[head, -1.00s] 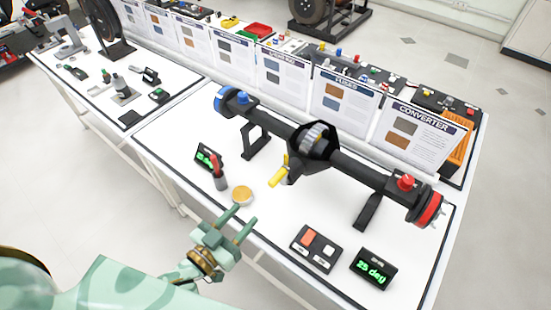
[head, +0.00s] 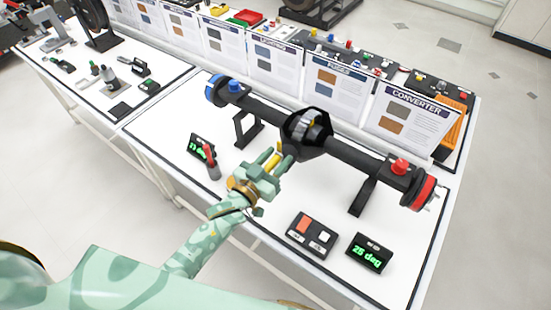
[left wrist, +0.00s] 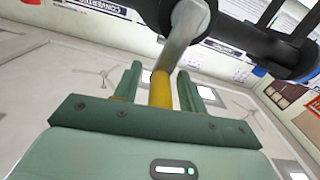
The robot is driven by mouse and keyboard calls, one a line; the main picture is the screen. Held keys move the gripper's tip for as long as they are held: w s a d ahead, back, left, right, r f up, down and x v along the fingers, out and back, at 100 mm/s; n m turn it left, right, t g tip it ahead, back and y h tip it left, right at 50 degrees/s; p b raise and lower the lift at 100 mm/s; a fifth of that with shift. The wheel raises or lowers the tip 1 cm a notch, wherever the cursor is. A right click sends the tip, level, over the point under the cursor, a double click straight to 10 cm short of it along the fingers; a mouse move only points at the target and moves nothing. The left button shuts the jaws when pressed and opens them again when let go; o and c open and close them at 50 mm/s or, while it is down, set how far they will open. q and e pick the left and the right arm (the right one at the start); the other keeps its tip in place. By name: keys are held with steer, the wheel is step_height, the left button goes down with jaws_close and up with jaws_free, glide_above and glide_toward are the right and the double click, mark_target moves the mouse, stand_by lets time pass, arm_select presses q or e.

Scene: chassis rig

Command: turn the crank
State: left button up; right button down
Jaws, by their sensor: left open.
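The crank's yellow handle (head: 272,162) sticks out from the round middle housing of a black axle (head: 350,152) on the table. In the left wrist view the yellow handle (left wrist: 160,90) and its grey metal arm (left wrist: 185,38) show clearly. My left gripper (head: 271,160) is open, with one finger on each side of the yellow handle. In the left wrist view my left gripper (left wrist: 159,85) shows the handle between its fingers, with gaps at the sides. My right gripper is not in view.
A control box (head: 312,234) with a red and a white button and a display reading 25 deg (head: 369,254) stand at the front right. A second display (head: 201,148) and a red-topped tool (head: 211,160) stand left of my gripper. Cards line the back.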

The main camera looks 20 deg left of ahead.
arm_select(q)
jaws_close()
stand_by(0.4)
steer(key=shift+w+a+r+n+p, duration=0.1)
steer(key=shift+a+n+p, duration=0.15)
steer(key=shift+n+p, duration=0.2)
steer(key=shift+w+a+f+n+p, duration=0.4)
steer(key=shift+a+n, duration=0.4)
steer(key=shift+n, duration=0.95)
steer(key=shift+w+a+f+n+p, duration=0.25)
steer(key=shift+a+f+n, duration=0.45)
steer(key=shift+n, duration=1.05)
steer(key=shift+w+a+f+n+p, duration=0.35)
steer(key=shift+a+n, duration=0.6)
steer(key=shift+n, duration=0.8)
